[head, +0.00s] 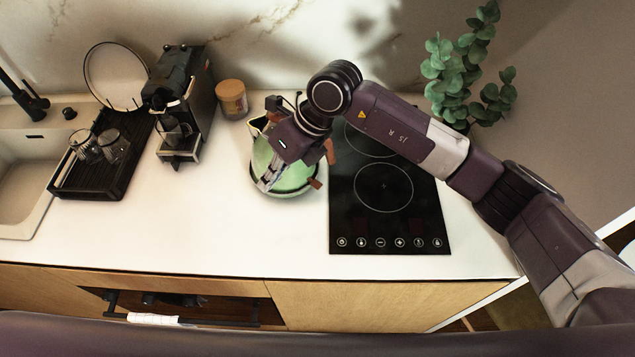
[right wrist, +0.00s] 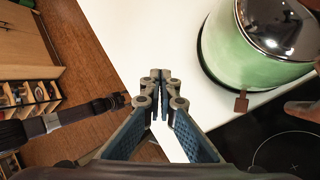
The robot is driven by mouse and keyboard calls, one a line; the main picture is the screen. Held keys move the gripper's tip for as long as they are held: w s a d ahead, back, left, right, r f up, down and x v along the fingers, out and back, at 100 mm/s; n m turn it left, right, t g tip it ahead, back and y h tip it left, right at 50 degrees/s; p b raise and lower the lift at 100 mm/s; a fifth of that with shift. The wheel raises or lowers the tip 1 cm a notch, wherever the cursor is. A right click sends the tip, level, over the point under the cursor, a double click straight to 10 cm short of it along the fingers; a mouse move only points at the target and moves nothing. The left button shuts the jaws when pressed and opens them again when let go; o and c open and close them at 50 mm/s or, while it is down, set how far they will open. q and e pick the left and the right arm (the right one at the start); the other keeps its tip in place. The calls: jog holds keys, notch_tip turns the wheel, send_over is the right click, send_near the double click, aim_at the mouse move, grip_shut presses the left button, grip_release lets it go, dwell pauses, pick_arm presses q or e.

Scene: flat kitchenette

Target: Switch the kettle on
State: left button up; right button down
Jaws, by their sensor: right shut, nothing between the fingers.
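The green kettle (head: 296,180) stands on the white counter, just left of the black hob. My right gripper (head: 265,185) is in front of it in the head view and hides part of its body and top. A brown tab (head: 315,183) sticks out low on the kettle, and a brown handle (head: 330,152) shows at its right. In the right wrist view, my right gripper (right wrist: 160,75) is shut and empty, with the kettle (right wrist: 245,55) to its right and the brown tab (right wrist: 241,101) at the kettle's base. The fingertips appear apart from the tab. My left gripper is not in view.
The black hob (head: 425,215) lies right of the kettle, with a leafy plant (head: 465,75) behind. A jar (head: 232,98), a coffee machine (head: 180,100) and a dish rack (head: 105,185) with glasses stand left. The counter's front (head: 230,235) is clear.

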aim_at(319, 186)
jog(key=w+d+t+h, duration=0.1)
jog(key=w+d+h, duration=0.4)
jog(key=d, duration=0.6)
jog(key=shift+w+f+m+t, duration=0.3)
jog(key=shift+w+f, duration=0.05)
jog(key=shift+w, duration=0.05)
jog(key=shift+w+a+f+b, duration=0.15)
jog(key=shift+f+b, duration=0.6)
jog(key=shift+f, duration=1)
jog(key=shift+w+a+f+b, duration=0.15)
jog(key=shift+f+b, duration=0.6)
jog(key=shift+f, duration=1)
jog(key=shift+s+f, duration=0.1)
